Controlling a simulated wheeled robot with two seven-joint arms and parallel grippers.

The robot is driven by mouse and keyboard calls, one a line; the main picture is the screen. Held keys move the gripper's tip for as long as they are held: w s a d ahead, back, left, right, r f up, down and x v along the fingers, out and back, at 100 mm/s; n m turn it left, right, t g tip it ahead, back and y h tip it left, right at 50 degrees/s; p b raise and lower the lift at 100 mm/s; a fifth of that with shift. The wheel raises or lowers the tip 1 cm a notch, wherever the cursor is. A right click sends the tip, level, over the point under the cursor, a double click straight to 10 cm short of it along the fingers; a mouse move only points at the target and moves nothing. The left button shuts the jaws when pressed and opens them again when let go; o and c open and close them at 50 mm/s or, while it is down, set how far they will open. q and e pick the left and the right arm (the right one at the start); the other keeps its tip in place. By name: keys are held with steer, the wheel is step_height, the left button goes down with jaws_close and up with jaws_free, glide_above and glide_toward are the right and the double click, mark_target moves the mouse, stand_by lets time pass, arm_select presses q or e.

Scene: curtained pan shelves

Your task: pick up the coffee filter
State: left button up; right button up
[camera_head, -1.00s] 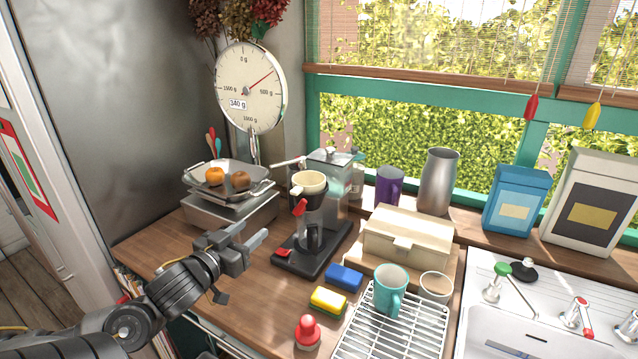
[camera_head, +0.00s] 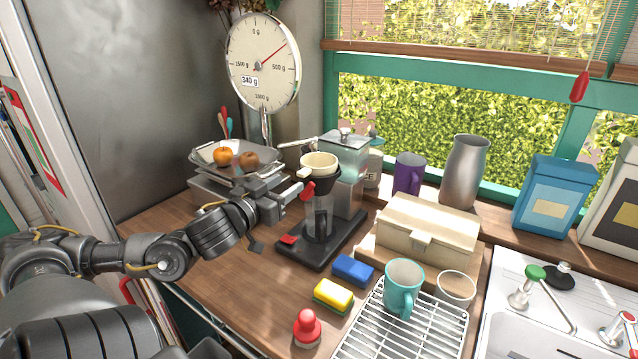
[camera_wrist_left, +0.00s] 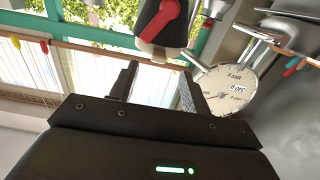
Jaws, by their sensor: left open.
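The coffee filter (camera_head: 319,164) is a cream cone with a wide rim, upright in the black top holder of the coffee maker (camera_head: 322,215), which has a red lever. My left gripper (camera_head: 287,188) is open and empty, just left of the filter and about level with its holder, apart from it. The left wrist view is upside down. There the cream filter (camera_wrist_left: 162,52) shows partly, below the black holder, beyond the gap between the open fingers (camera_wrist_left: 157,75). My right gripper is not in view.
A scale (camera_head: 262,63) with fruit in its pan stands behind my left gripper. A grinder (camera_head: 345,170) stands close behind the filter. A wooden box (camera_head: 425,228), sponges (camera_head: 334,294) and a teal mug (camera_head: 403,285) on a rack are to the right. The front-left counter is clear.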

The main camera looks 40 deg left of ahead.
mark_target(300, 174)
arm_select(q)
steer(key=shift+w+r, duration=0.2)
steer(key=shift+w, duration=0.5)
steer(key=shift+w+a+b, duration=0.1)
steer(key=shift+w+b, duration=0.45)
steer(key=shift+w, duration=0.95)
steer(key=shift+w+a+r, duration=0.15)
steer(key=shift+w, duration=0.15)
steer(key=shift+w+f+p, duration=0.2)
steer(key=shift+w+p, duration=0.1)
steer(key=shift+w, duration=0.5)
steer(key=shift+c, duration=0.5)
jaws_close()
